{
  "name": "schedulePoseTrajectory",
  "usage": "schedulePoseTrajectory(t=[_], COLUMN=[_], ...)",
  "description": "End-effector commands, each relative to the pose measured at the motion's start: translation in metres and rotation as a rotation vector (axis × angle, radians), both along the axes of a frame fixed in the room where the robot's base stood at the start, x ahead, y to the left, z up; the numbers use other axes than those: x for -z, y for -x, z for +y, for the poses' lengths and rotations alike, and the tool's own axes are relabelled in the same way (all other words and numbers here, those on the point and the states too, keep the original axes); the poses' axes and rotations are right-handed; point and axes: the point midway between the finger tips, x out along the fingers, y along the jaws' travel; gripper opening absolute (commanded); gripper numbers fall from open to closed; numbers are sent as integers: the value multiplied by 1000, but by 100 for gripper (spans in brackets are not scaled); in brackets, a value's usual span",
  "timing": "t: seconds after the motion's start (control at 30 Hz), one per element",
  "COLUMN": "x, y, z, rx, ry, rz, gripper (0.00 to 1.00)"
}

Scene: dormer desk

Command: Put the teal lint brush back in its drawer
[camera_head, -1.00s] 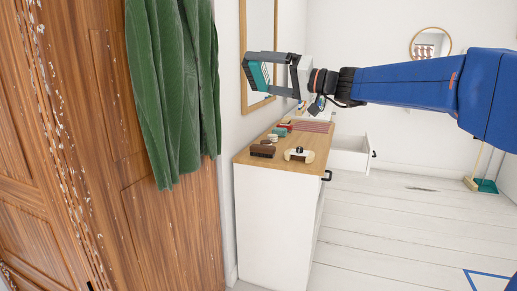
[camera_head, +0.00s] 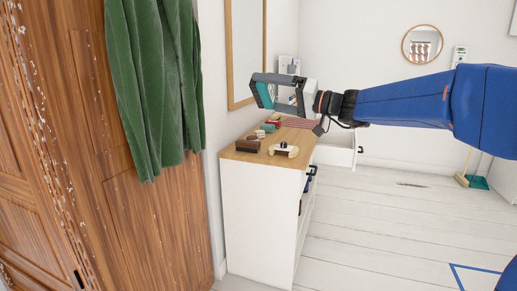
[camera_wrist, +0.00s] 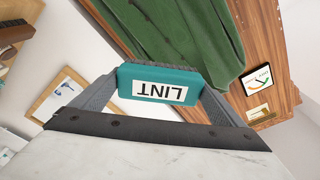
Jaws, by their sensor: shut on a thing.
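The teal lint brush (camera_head: 265,95) is between the fingers of my gripper (camera_head: 262,93), raised above the desk-height cabinet. In the wrist view the brush (camera_wrist: 158,85) shows its teal side and a white "LINT" label, upside down, with dark bristles on the far edge. My gripper is shut on it, a finger at each end. The white cabinet (camera_head: 258,220) has a wooden top (camera_head: 240,157). An open white drawer (camera_head: 335,156) juts out at its far right end. Its inside is mostly hidden, and I cannot tell which drawer belongs to the brush.
On the cabinet top are a brown brush (camera_head: 248,146), a cream object with dark knobs (camera_head: 284,150) and a red striped cloth (camera_head: 298,122). A green coat (camera_head: 155,90) hangs on the wooden door at left. A framed mirror (camera_head: 246,50) hangs behind.

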Motion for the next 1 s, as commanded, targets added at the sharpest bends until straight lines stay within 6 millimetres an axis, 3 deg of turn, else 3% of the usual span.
schedulePoseTrajectory(t=[0.27, 0.6, 1.0], x=[79, 230, 364], y=[-10, -27, -42], z=[-28, -79, -124], rx=[20, 55, 84], ry=[0, -2, -1], rz=[8, 10, 7], gripper=[76, 76, 76])
